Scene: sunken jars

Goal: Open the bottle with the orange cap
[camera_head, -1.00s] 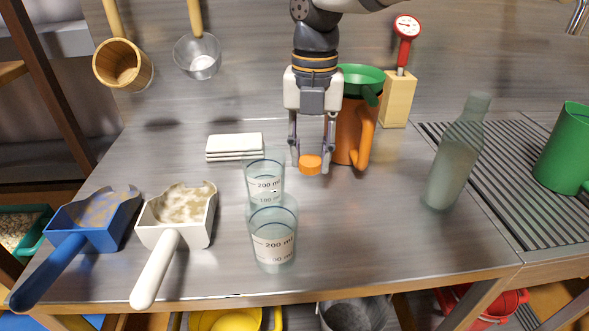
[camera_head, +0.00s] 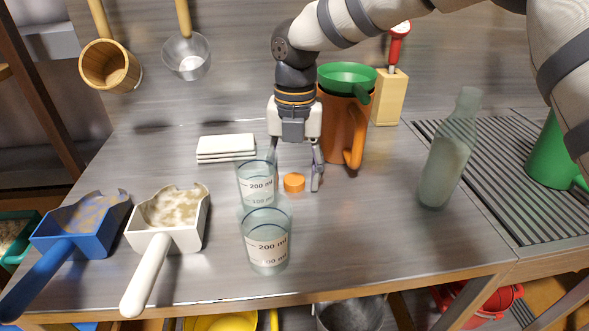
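A translucent pale bottle (camera_head: 447,160) stands upright at the right of the table, with no cap on its neck. The orange cap (camera_head: 294,183) appears to rest on the table, just right of the rear measuring beaker. My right gripper (camera_head: 295,180) points down over the cap. Its fingers are spread, one on each side of the cap with gaps between. The left fingertip is partly hidden by the rear beaker. My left gripper is not in view.
Two measuring beakers (camera_head: 266,240) stand left of centre, close to the cap. An orange pitcher (camera_head: 338,125) with a green funnel (camera_head: 347,76) stands behind the gripper. White tiles (camera_head: 227,148), a white scoop (camera_head: 168,227) and a blue scoop (camera_head: 80,232) lie left. The front right table is clear.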

